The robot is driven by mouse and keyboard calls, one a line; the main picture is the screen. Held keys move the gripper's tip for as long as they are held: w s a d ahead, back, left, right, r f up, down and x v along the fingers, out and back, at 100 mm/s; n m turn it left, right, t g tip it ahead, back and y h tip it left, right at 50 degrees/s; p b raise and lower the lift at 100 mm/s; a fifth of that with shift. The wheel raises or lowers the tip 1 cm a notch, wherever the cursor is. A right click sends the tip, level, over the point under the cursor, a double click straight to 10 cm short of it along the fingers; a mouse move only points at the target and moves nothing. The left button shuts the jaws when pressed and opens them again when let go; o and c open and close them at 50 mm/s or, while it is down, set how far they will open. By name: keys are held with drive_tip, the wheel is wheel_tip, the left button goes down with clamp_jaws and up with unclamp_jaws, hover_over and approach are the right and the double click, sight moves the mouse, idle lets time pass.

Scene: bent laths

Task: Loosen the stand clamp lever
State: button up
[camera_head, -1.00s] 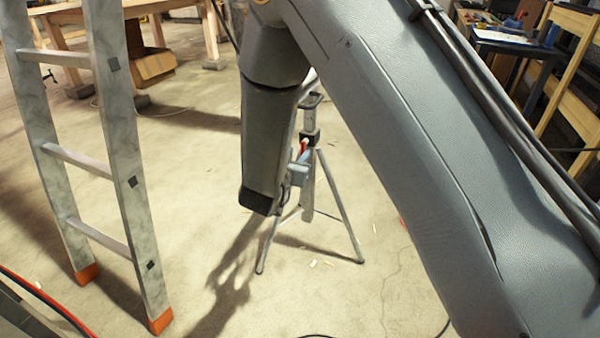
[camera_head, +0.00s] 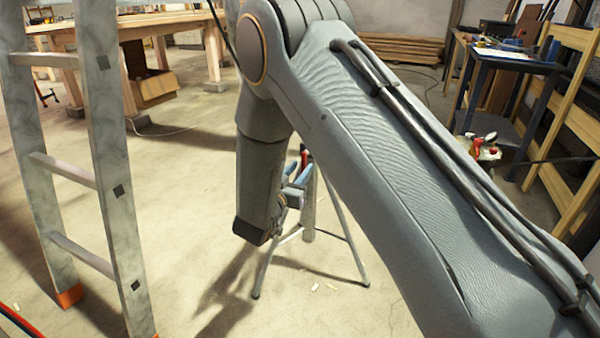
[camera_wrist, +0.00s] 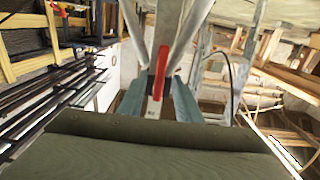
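The stand is a grey tripod (camera_head: 334,215) with splayed legs, partly hidden behind my arm. Its red clamp lever (camera_head: 304,159) shows just right of my forearm. In the head view my gripper (camera_head: 296,184) is beside the stand, partly hidden by my arm.
A ladder (camera_head: 110,190) with orange feet stands at the left. A dark side table (camera_head: 510,65) and a wooden frame (camera_head: 570,120) are at the right. A wooden workbench (camera_head: 140,25) stands behind. Small wood scraps (camera_head: 315,287) lie on otherwise open floor.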

drive_tip(key=shift+w+d, duration=0.1)
drive_tip(key=shift+w, duration=0.1)
drive_tip(key=shift+c, duration=0.2)
clamp_jaws()
